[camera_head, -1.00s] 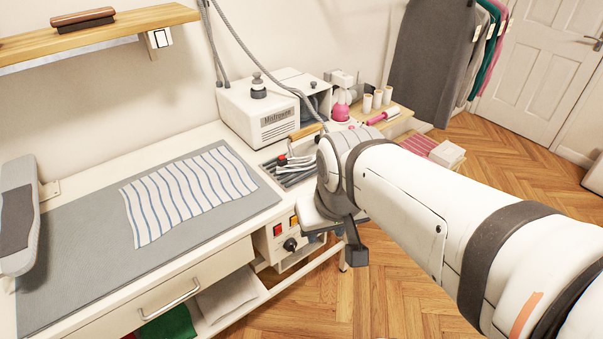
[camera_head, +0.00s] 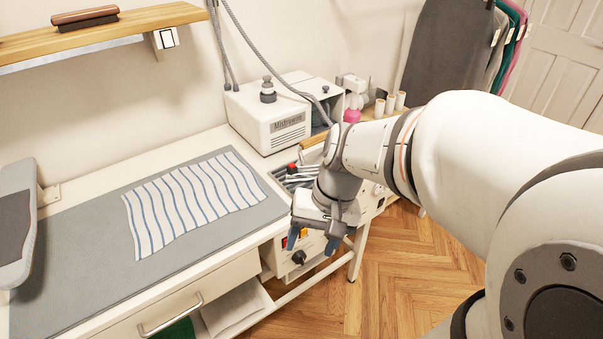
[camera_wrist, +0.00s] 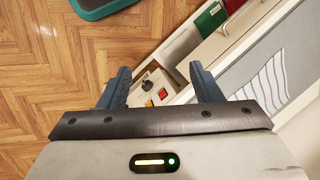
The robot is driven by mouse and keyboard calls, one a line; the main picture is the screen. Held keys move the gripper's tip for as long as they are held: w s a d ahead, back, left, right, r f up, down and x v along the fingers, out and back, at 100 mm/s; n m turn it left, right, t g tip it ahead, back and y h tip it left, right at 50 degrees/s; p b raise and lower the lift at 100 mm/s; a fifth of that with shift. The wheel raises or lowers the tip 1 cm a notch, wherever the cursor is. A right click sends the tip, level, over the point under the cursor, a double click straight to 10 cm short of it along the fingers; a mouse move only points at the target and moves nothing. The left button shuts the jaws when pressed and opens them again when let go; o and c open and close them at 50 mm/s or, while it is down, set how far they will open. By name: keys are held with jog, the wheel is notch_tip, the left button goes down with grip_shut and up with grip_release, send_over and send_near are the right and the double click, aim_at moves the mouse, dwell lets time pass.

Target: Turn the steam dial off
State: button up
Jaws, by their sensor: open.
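A control box (camera_head: 285,262) is under the right end of the ironing table. Its front carries a black round dial (camera_head: 298,257), which also shows in the wrist view (camera_wrist: 147,85). A yellow button (camera_wrist: 163,94) and a red button (camera_wrist: 149,103) sit beside the dial. The dial's pointer setting is too small to read. My gripper (camera_head: 311,243) is above and in front of the panel, pointing down with blue fingers. In the wrist view my gripper (camera_wrist: 160,72) is open and empty. The dial appears between its fingers but farther off, apart from them.
A striped cloth (camera_head: 192,198) lies on the grey table pad (camera_head: 75,245). A white steam generator (camera_head: 268,115) stands behind, with grey hoses rising from it. A drawer handle (camera_head: 170,315) sticks out at the front. The wooden floor (camera_head: 400,275) right of the table is clear.

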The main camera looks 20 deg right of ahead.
jog(key=w+d+f+m+t+y+b, duration=0.3)
jog(key=w+f+m+t+y+b, duration=0.15)
jog(key=w+f+m+y, duration=1.05)
jog(key=w+d+f+m+t+h+b, duration=0.1)
jog(key=d+f+m+t+h+b, duration=0.1)
jog(key=d+f+m+t+h, duration=0.65)
jog(key=w+d+f+m+t+h+b, duration=0.1)
jog(key=d+f+m+t+h+b, duration=0.3)
jog(key=d+f, duration=0.85)
jog(key=w+a+f+m+p, duration=0.1)
jog(key=w+a+f+p, duration=0.1)
jog(key=w+a, duration=0.4)
jog(key=shift+w+f, duration=0.8)
jog(key=shift+m+y, duration=0.25)
